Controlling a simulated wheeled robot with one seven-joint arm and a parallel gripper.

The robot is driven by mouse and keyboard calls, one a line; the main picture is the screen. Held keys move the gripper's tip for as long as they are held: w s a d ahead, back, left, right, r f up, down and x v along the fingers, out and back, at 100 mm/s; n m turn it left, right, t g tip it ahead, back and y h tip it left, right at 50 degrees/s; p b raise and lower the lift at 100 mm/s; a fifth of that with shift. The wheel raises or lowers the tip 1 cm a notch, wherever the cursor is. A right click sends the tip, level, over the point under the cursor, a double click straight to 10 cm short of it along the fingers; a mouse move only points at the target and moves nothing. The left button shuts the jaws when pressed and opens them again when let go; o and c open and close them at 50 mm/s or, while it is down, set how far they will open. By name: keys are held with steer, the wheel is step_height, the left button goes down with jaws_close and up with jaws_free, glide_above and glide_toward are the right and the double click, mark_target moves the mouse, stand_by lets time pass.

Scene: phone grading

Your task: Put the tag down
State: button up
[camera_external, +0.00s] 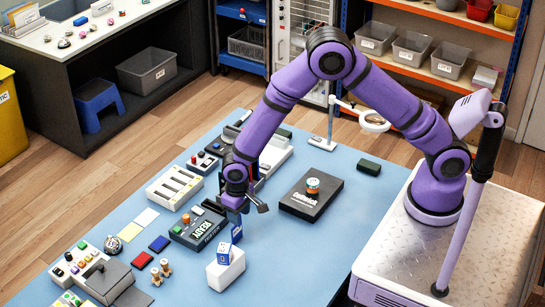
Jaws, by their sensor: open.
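Two small blue-and-white tag-like pieces show near the table's front middle. One tag (223,254) stands upright against or in a white block (229,274). The other tag (236,233) is just behind it, right below my gripper (240,210). I cannot tell whether this tag touches the block or the fingers. My gripper is open, pointing down, low over the blue table, just right of the dark box marked READY (205,236). The fingertips are small and partly hidden.
A magnifier stand (324,143) is behind. The table's right front (310,260) is clear.

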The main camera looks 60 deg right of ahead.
step_height(320, 180, up, 9)
steer(key=shift+r, duration=0.15)
steer(key=s+d+r+t, duration=0.1)
steer(key=s+d+r, duration=0.3)
steer(key=d+r, duration=0.6)
steer(key=s+d+r+t, duration=0.1)
steer(key=s+d+r, duration=0.3)
steer(key=d+r, duration=0.7)
steer(key=s+d+r+t, duration=0.1)
steer(key=s+d+r, duration=0.1)
steer(key=s, duration=0.5)
steer(key=s+d+r+t, duration=0.1)
steer(key=s+d+r, duration=0.2)
steer(key=s+d, duration=0.2)
steer(key=s+d+r+t, duration=0.1)
steer(key=s+d+r, duration=0.2)
steer(key=s, duration=0.6)
steer(key=shift+s+d, duration=0.4)
steer(key=shift+d, duration=0.05)
